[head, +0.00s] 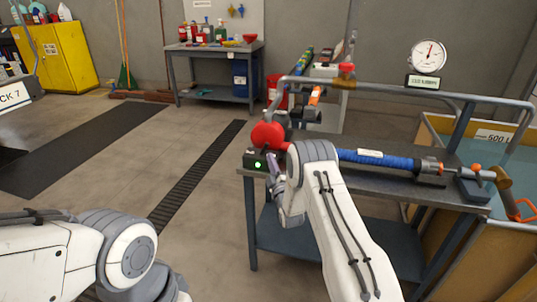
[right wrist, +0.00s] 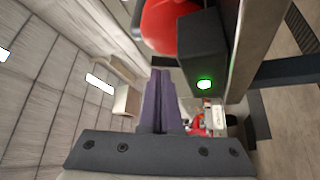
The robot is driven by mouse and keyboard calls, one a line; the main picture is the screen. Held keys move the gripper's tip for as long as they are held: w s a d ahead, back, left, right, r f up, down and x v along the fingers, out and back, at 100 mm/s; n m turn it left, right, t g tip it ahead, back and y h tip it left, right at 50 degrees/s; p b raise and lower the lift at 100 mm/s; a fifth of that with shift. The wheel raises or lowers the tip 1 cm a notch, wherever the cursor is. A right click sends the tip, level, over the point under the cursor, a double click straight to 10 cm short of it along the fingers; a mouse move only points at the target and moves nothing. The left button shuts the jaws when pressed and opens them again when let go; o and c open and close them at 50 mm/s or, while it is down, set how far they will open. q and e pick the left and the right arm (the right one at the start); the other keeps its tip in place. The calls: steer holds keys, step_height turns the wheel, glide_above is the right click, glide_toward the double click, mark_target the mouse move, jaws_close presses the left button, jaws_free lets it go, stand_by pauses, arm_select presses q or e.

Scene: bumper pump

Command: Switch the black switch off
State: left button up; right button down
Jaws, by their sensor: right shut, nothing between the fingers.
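The black switch box (head: 250,157) sits at the left front corner of the grey workbench, with a green light lit on its front. In the right wrist view the black box (right wrist: 203,48) stands at the upper right, its green light (right wrist: 204,84) glowing near its edge. My right gripper (head: 273,161) is just right of the box in the head view. Its purple fingers (right wrist: 163,90) are shut together and empty, to the left of the box in the wrist view; whether they touch it I cannot tell. My left gripper is out of view; only my left arm shows at lower left.
A red rounded part (head: 268,135) stands right behind the box. A blue hose (head: 375,159) lies along the bench (head: 410,195), under a grey pipe frame with a gauge (head: 429,55). The floor left of the bench is clear.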

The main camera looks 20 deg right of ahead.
mark_target(266, 148)
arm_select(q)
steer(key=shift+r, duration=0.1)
arm_select(e)
steer(key=shift+x, duration=1.7)
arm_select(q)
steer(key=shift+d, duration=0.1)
arm_select(e)
steer(key=shift+a, duration=0.1)
